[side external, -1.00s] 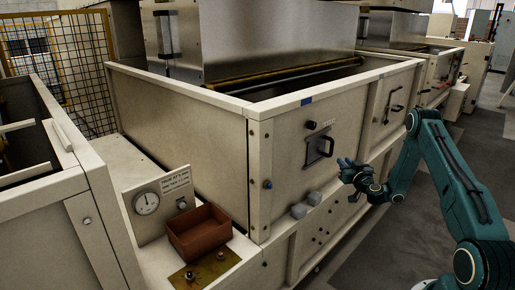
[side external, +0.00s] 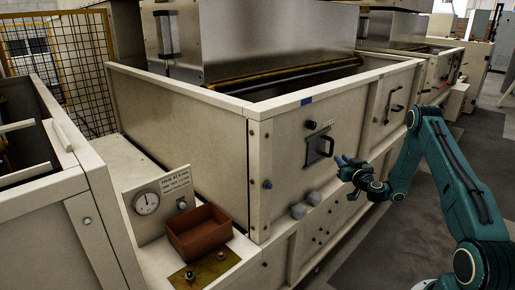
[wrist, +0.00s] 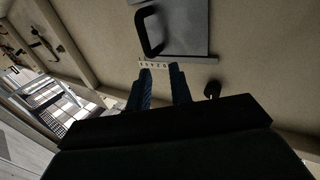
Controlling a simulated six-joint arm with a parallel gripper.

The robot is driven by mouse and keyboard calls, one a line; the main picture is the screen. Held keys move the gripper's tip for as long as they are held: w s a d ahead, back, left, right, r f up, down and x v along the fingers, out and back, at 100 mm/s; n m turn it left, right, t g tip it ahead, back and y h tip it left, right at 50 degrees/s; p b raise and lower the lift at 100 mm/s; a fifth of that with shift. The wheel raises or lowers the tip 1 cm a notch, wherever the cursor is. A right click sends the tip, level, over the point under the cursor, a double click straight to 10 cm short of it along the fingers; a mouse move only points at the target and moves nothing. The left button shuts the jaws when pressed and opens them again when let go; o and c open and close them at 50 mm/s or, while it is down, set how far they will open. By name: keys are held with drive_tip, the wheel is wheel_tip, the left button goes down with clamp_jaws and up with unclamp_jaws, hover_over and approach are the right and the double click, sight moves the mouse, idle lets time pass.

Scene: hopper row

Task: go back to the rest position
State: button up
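My gripper (side external: 345,165) hangs in the air in front of the hopper's front panel, just right of the hatch with a dark handle (side external: 323,146). In the wrist view my two blue fingers (wrist: 160,85) stand apart with a gap between them, and nothing is held. Beyond them the wrist view shows the dark handle (wrist: 149,32) on its grey plate (wrist: 182,25) and a small label strip (wrist: 154,66). The fingers look clear of the handle, though the exact distance is hard to tell.
The large beige hopper (side external: 180,110) fills the middle. A brown-red bin (side external: 199,232), a dial gauge (side external: 146,203) and a brass plate (side external: 201,270) sit on the ledge at lower left. Two grey knobs (side external: 306,205) stick out below the hatch. Open floor (side external: 365,250) lies right of the hopper.

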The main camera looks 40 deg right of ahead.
drive_tip(key=w+a+r+n+t+y, duration=0.2)
drive_tip(key=w+a+r+n+y, duration=0.25)
drive_tip(key=a+r, duration=0.3)
drive_tip(key=a+r+n+g+y, duration=0.2)
drive_tip(key=a+r+n+y, duration=0.3)
drive_tip(key=a, duration=0.6)
drive_tip(key=a+r+n+g+y, duration=0.2)
drive_tip(key=a+r+g+y, duration=0.3)
drive_tip(key=a, duration=0.7)
drive_tip(key=s+a+r+g+h, duration=0.1)
drive_tip(key=s+a+r, duration=0.25)
drive_tip(key=s, duration=0.35)
drive_tip(key=s+a+r+g+h, duration=0.1)
drive_tip(key=s+a+r+h, duration=0.1)
drive_tip(key=s+a, duration=0.35)
drive_tip(key=s+d+m+g+h, duration=0.1)
drive_tip(key=s+m, duration=0.4)
drive_tip(key=s, duration=1.5)
drive_tip(key=shift+s+d+f+g+h, duration=0.15)
drive_tip(key=shift+s+f+g+h, duration=0.1)
drive_tip(key=shift+g+h, duration=0.65)
